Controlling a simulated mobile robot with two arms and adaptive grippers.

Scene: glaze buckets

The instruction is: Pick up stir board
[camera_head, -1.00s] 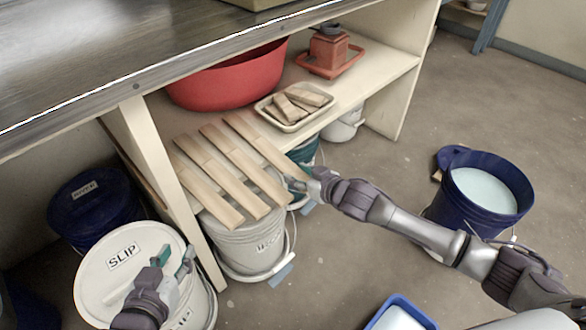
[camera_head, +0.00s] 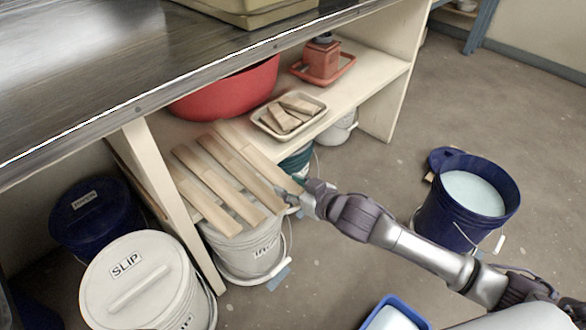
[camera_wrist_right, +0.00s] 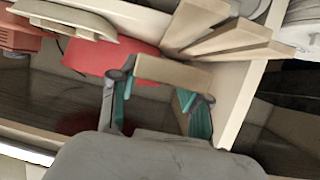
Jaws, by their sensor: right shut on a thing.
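Several pale wooden stir boards lie side by side on the lower shelf and jut past its edge, above a white bucket. My right gripper (camera_head: 292,197) is at the front end of the rightmost stir board (camera_head: 257,162). In the right wrist view, this gripper's teal-padded fingers (camera_wrist_right: 158,100) stand either side of a board end (camera_wrist_right: 172,73), and it is shut on that board. The other boards (camera_wrist_right: 232,37) fan out beside it there. In the head view the fingertips are small and partly hidden by the gripper body. My left gripper is in neither view.
A red basin (camera_head: 225,92), a tray of wooden blocks (camera_head: 264,122) and a terracotta-coloured item (camera_head: 322,60) share the shelf. A lidded SLIP bucket (camera_head: 145,282) stands front left. A blue bucket (camera_head: 447,218) of pale glaze stands right on open floor. The tabletop overhangs the shelf.

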